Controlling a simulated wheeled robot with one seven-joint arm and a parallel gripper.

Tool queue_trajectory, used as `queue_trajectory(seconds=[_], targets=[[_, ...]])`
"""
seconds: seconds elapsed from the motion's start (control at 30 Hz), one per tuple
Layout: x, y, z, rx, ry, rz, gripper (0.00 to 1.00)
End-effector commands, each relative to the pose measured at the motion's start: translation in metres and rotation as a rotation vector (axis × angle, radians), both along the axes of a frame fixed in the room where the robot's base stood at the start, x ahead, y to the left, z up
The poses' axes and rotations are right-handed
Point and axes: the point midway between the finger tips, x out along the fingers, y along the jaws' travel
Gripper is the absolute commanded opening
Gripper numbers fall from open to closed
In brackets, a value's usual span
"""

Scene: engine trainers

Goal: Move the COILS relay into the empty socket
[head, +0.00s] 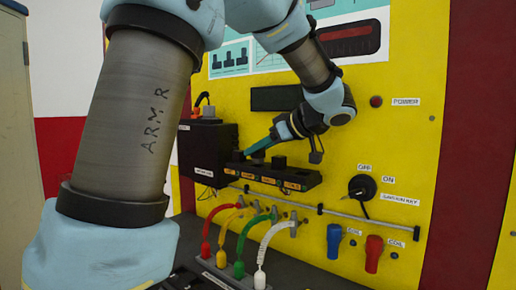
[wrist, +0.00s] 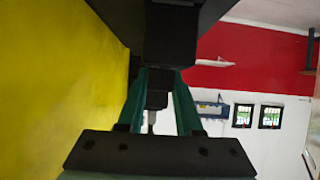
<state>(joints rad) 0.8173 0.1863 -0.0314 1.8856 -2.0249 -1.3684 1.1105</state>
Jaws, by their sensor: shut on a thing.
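My gripper (head: 247,153) has teal fingers and reaches left and down over the black relay bank (head: 312,181) on the yellow panel. In the wrist view my gripper (wrist: 158,90) is shut on a small black relay (wrist: 157,98), with a pale metal part below it. I cannot read a COILS mark on this relay. Another black relay (head: 279,161) stands on the bank, right of the fingers. The bank has a row of orange labels along its front, too small to read surely. The fingers and arm hide parts of the bank, so I cannot tell which socket is empty.
A black box (head: 207,150) stands just left of the bank. A rail (head: 335,212) and colored cables (head: 243,240) run below. An ignition key switch (head: 361,187) and blue (head: 334,241) and red (head: 373,253) connectors are at right. Open air lies in front of the bank.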

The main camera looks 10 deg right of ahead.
Motion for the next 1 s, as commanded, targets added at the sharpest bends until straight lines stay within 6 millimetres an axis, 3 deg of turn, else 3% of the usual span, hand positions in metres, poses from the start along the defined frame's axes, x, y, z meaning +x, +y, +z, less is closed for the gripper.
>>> queue_trajectory(seconds=[1.0], targets=[[0.0,0.0,-0.011,0.0,0.0,0.001,0.0]])
